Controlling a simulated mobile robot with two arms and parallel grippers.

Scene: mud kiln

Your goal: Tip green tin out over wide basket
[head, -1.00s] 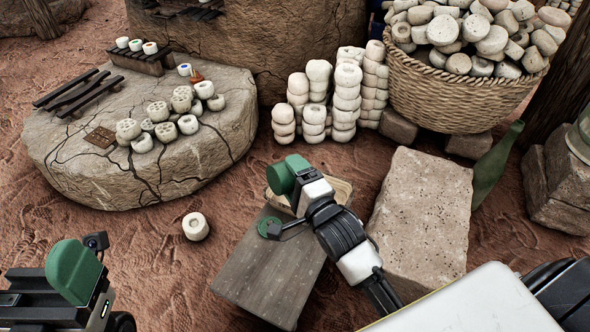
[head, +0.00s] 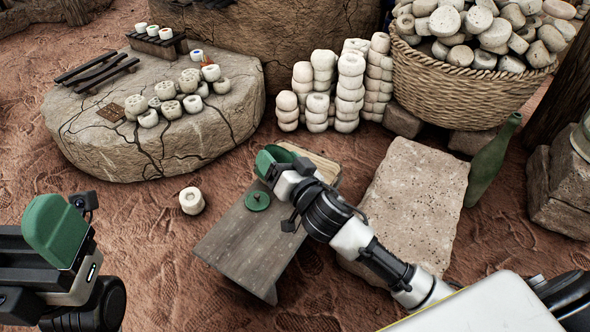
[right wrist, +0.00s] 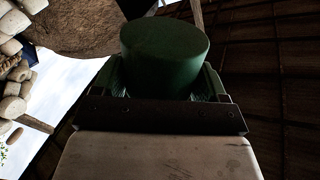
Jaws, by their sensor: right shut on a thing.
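My right gripper (head: 277,170) is shut on the green tin (head: 271,157), held over the far end of the small wooden table. In the right wrist view the tin (right wrist: 165,45) is a plain dark green cylinder between the fingers. I cannot tell its tilt or contents.
The wooden table (head: 235,250) stands beside a pale stone block (head: 415,190). A big woven basket (head: 450,95) heaped with round pieces and a green bottle (head: 490,165) are right. Stacked pots (head: 350,90) stand behind. A small pot (head: 191,200) sits on open ground.

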